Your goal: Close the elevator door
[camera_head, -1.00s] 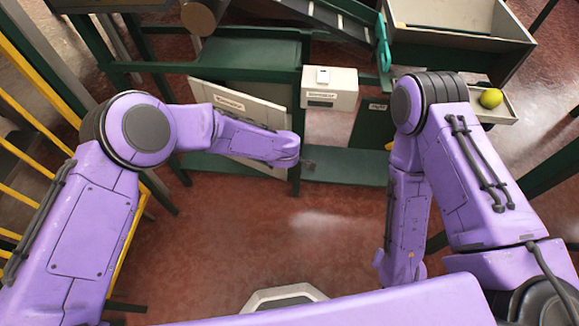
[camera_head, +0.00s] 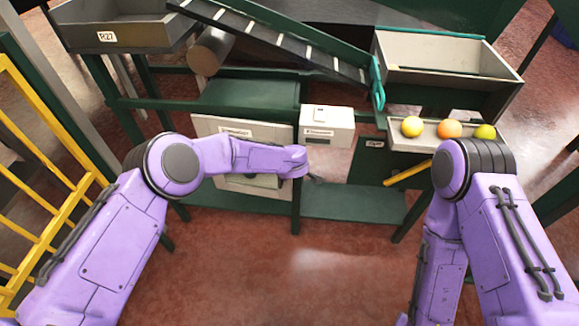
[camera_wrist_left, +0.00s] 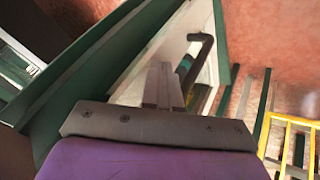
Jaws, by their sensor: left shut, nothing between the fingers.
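The elevator door is a pale panel (camera_head: 207,124) with a label, low under the bench at left of centre in the head view. It stands nearly in line with the green frame, slightly angled; I cannot tell if it is flush. My left forearm hides its middle. My left gripper (camera_head: 313,179) is by the door's right side, below the white box. In the left wrist view its fingers (camera_wrist_left: 163,86) are shut and empty, close to the pale door (camera_wrist_left: 183,42) with its dark handle (camera_wrist_left: 203,47); contact is unclear. My right gripper is out of view.
A white box (camera_head: 326,127) sits on the bench above the gripper. A tray (camera_head: 398,143) at right holds oranges (camera_head: 449,128) and yellow-green fruit. A yellow railing (camera_head: 50,165) stands at left. A yellow bar (camera_head: 408,173) lies below the tray. Red floor in front is clear.

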